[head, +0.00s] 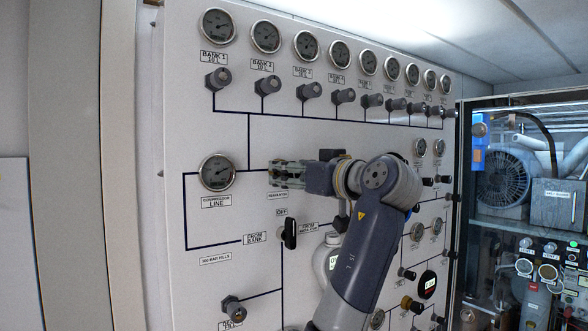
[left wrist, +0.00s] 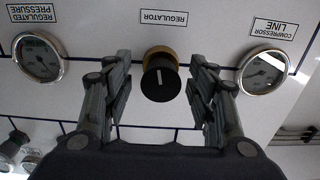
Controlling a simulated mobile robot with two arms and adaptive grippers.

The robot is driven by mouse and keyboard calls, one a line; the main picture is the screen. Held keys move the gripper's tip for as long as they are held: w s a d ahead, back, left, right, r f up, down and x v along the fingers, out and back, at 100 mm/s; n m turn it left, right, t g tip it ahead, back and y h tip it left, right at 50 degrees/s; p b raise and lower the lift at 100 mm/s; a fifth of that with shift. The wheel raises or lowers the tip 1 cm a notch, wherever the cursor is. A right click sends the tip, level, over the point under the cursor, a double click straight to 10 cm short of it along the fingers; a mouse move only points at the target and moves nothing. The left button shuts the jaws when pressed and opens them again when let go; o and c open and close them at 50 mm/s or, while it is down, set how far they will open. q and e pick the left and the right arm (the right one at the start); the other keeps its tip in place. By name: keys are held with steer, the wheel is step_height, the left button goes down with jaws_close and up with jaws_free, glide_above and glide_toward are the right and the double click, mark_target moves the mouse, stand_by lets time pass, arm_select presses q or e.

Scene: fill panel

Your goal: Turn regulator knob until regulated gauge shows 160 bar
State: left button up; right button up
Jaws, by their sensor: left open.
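The black regulator knob (left wrist: 159,79) with a brass-coloured collar shows in the left wrist view, its white mark running nearly vertical in the picture. My left gripper (head: 271,174) is open, with its fingers on either side of the knob and a visible gap to each side. In the head view the gripper hides the knob. The regulated pressure gauge (left wrist: 39,57) is at the left of the wrist view, appearing upside down; its reading is too small to tell. My arm hides it in the head view. My right gripper is not in view.
The compressor line gauge (head: 217,172) sits left of the gripper and also shows in the wrist view (left wrist: 263,72). A black selector handle (head: 289,233) sticks out below. A row of bank valves (head: 267,85) and gauges runs above.

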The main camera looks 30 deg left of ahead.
arm_select(q)
steer(key=shift+c, duration=0.4)
steer(key=shift+s, duration=0.1)
steer(key=c, duration=1)
steer(key=shift+m+b, duration=0.35)
steer(key=shift+m, duration=0.05)
steer(key=o, duration=1.1)
steer(key=v, duration=1.2)
